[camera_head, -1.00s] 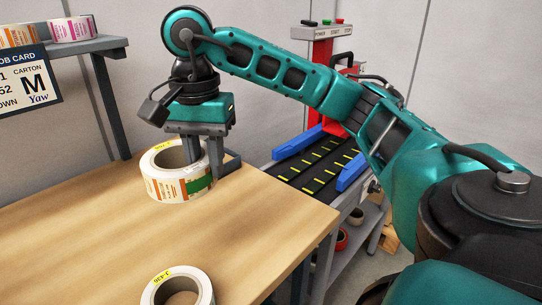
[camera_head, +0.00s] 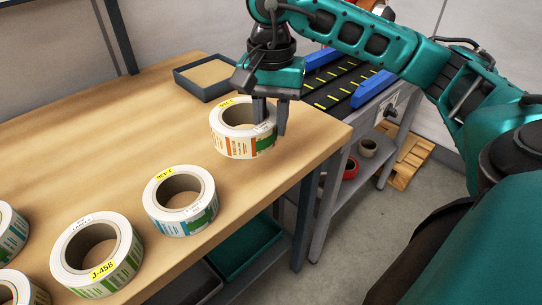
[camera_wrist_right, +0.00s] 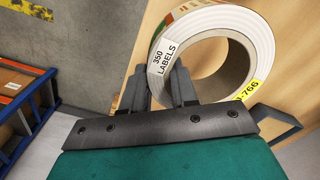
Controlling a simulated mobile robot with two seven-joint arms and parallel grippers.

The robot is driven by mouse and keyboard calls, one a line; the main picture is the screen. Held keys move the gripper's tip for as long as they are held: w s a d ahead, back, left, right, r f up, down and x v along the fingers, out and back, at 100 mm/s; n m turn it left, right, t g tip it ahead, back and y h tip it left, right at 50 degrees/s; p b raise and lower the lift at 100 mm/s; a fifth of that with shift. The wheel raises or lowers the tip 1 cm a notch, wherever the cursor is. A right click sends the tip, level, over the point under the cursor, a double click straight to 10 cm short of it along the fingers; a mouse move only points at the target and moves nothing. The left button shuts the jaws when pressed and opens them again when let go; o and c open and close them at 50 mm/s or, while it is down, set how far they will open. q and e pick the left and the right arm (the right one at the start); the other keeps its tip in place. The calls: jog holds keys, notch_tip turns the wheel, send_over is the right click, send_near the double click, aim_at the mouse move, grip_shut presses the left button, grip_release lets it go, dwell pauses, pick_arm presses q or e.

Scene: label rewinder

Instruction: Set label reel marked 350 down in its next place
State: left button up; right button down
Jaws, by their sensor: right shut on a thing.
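The label reel marked 350 (camera_head: 232,145) is a white ring with orange and green print and a yellow tag. In the right wrist view its white "350 LABELS" patch (camera_wrist_right: 166,57) faces my gripper. My right gripper (camera_head: 270,122) points down and is shut on the reel's wall at its right side, one finger in the bore and one outside. The reel is upright on its axis, near the table's right end. I cannot tell whether its underside touches the wooden table (camera_head: 130,135). My left gripper is not in view.
Several other reels stand along the front edge, including one (camera_head: 180,224) nearest the held reel and one tagged J-458 (camera_head: 70,275). A grey tray (camera_head: 191,88) sits at the back. A conveyor with blue rails (camera_head: 366,88) stands beyond the table's right end.

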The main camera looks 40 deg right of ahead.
notch_tip(320, 180, down, 4)
jog(key=shift+r, duration=0.1)
notch_tip(320, 180, down, 4)
jog(key=shift+r+b, duration=0.25)
jog(key=shift+b, duration=0.15)
jog(key=shift+f, duration=0.15)
jog(key=c, duration=0.9)
grip_release()
jog(key=shift+f, duration=0.1)
